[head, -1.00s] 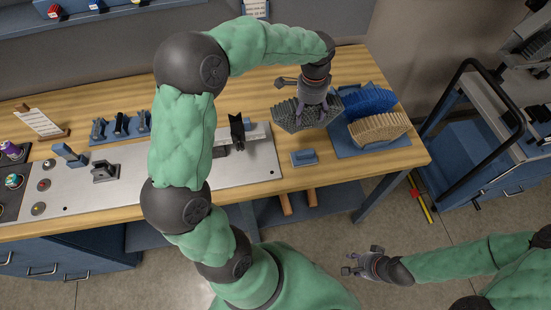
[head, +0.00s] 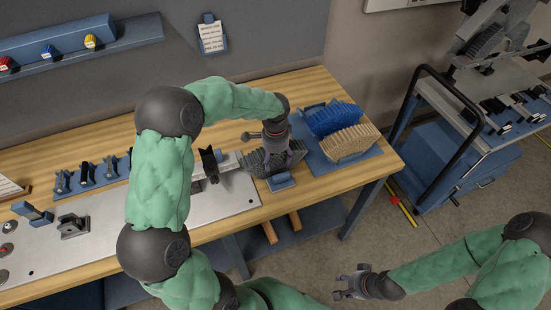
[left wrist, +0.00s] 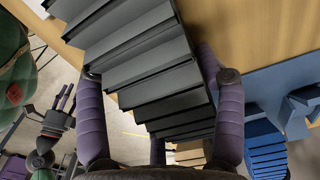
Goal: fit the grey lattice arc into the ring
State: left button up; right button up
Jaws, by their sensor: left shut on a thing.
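The grey lattice arc (head: 257,163) is a ribbed, stepped piece held by my left gripper (head: 276,153) over the right part of the bench. In the left wrist view the arc (left wrist: 150,70) fills the middle, between the two purple fingers of the left gripper (left wrist: 158,115). The ring's other pieces, a blue lattice arc (head: 335,117) and a tan lattice arc (head: 350,143), stand together on a blue base (head: 313,153) to the right. The grey arc is apart from them. My right gripper (head: 340,287) is open and empty, off the bench's front.
A small blue block (head: 281,181) lies in front of the grey arc. A black upright clamp (head: 209,163) stands on the metal plate (head: 150,215) to the left. A blue trolley (head: 465,165) with a black rail stands right of the bench (head: 372,168).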

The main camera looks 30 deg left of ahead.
pick_arm(q)
jog(key=shift+r, duration=0.15)
jog(key=shift+f, duration=0.2)
jog(key=o, duration=1.1)
jog(key=shift+r, duration=0.1)
notch_tip(320, 180, up, 12)
jog(key=shift+r+p, duration=0.1)
jog(key=shift+p, duration=1.05)
